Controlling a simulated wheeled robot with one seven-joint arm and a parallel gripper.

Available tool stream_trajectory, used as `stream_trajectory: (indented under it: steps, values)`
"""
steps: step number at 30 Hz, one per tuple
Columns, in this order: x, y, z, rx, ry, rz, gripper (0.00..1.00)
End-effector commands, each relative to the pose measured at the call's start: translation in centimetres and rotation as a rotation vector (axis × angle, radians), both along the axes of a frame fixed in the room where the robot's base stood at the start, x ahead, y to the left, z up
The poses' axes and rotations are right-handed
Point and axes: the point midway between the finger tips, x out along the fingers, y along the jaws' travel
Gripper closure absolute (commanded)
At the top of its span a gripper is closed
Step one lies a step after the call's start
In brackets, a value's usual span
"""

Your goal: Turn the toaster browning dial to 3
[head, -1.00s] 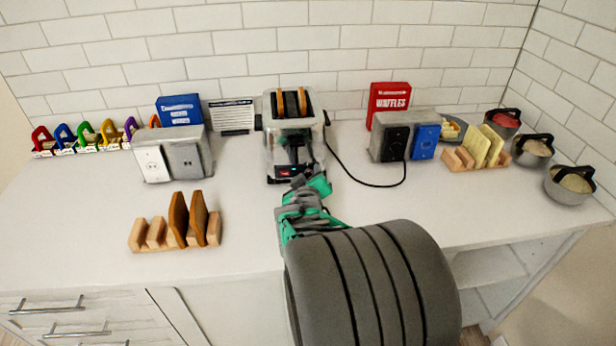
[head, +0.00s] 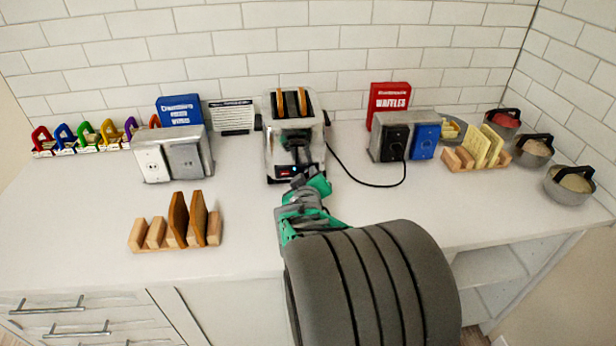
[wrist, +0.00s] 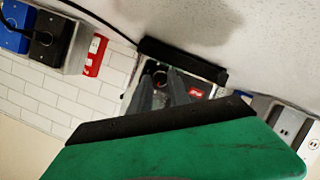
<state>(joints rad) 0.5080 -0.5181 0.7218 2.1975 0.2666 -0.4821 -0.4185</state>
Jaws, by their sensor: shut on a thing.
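The silver toaster (head: 270,128) stands against the back of the counter with two browned slices in its top slots. My gripper (head: 292,155) is at the toaster's dark front panel. A small lit red patch (wrist: 196,93) shows beside the fingers on the panel. The dial's pointer and numbers cannot be read.
Metal outlet boxes stand left (head: 186,160) and right (head: 385,152) of the toaster. A black cord (head: 368,184) runs from the toaster to the right box. A wooden rack (head: 150,247) holds slices at front left. Metal bowls (head: 568,188) line the right side.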

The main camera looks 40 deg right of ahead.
Motion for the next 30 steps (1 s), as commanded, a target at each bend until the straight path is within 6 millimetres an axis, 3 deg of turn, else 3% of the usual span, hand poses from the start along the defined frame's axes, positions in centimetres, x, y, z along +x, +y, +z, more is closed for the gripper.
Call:
stream_trajectory:
  steps: [14,30]
  values:
    - [-0.11,-0.21,-0.10,0.111,-0.077,-0.003,1.00]
    - [-0.42,-0.70,-0.42,0.505,-0.353,-0.004,1.00]
